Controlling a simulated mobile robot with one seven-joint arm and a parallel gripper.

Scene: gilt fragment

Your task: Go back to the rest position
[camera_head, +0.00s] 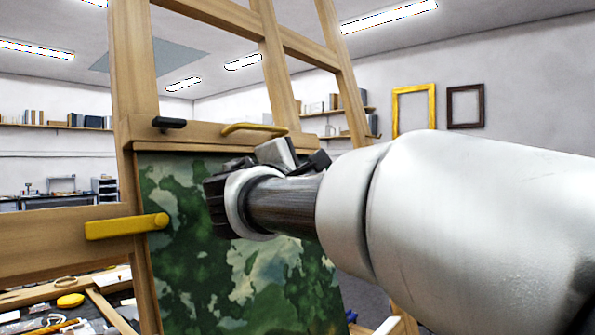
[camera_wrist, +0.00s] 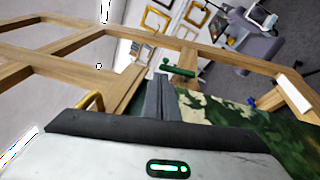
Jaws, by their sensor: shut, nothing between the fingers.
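My gripper (camera_head: 278,154) is at the end of my arm, which reaches in from the right, in front of a wooden easel (camera_head: 132,70). In the wrist view the fingers (camera_wrist: 160,98) are together with nothing between them. A green mottled painting (camera_head: 180,270) stands on the easel, below and behind my gripper in the head view. My arm hides part of it. Its green and cream surface also shows in the wrist view (camera_wrist: 235,118). I cannot tell the exact gap between gripper and easel.
A yellow handle (camera_head: 127,226) sits on the left crossbar. A cluttered table (camera_head: 70,318) lies low left. A gold frame (camera_head: 431,92) and a dark frame (camera_head: 482,90) hang behind.

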